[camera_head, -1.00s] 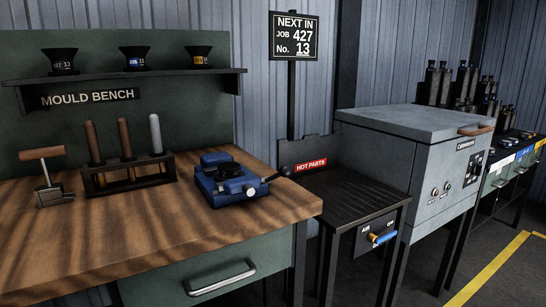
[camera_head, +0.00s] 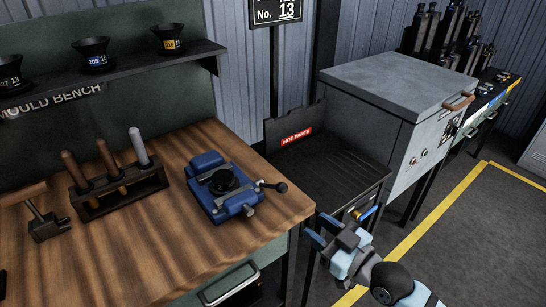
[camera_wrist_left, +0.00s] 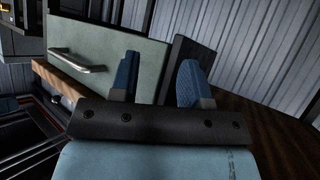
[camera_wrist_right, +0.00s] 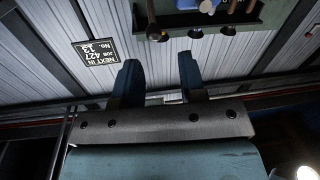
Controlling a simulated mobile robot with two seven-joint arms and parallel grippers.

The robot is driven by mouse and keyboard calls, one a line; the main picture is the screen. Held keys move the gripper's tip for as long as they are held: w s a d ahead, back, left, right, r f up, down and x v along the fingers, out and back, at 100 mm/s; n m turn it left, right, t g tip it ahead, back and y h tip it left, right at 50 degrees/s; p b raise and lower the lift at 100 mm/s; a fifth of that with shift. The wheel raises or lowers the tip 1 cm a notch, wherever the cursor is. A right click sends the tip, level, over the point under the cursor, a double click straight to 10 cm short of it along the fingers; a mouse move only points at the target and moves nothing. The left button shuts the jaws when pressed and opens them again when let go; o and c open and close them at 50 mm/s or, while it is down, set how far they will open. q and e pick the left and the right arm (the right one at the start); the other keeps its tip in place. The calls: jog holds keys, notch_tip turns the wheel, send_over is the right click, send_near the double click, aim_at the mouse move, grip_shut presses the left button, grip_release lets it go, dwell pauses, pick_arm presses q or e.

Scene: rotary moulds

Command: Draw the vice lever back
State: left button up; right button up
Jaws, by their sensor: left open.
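The blue vice (camera_head: 222,188) sits on the wooden bench top near its right end, with a round black mould part on top. Its lever (camera_head: 270,185) sticks out to the right and ends in a dark knob. My right gripper (camera_head: 320,231) is in front of the black rack, right of and below the vice, well apart from the lever. Its fingers stand apart and empty in the right wrist view (camera_wrist_right: 158,68). My left gripper (camera_wrist_left: 160,82) shows only in its own wrist view, with fingers apart and nothing between them, facing the green drawer front (camera_wrist_left: 115,62).
A black hot parts rack (camera_head: 325,165) and a grey oven (camera_head: 395,110) stand right of the bench. A holder with upright handled tools (camera_head: 120,187) and a T-handled tool (camera_head: 42,222) stand left of the vice. A drawer handle (camera_head: 230,285) juts from the bench front.

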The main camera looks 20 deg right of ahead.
aim_at(277, 188)
jog(key=x, duration=0.9)
jog(key=d+r+x, duration=0.1)
jog(key=x, duration=0.4)
jog(key=shift+w+d+r+p, duration=0.1)
jog(key=shift+w+d+p, duration=0.05)
jog(key=shift+w+p, duration=0.15)
grip_shut()
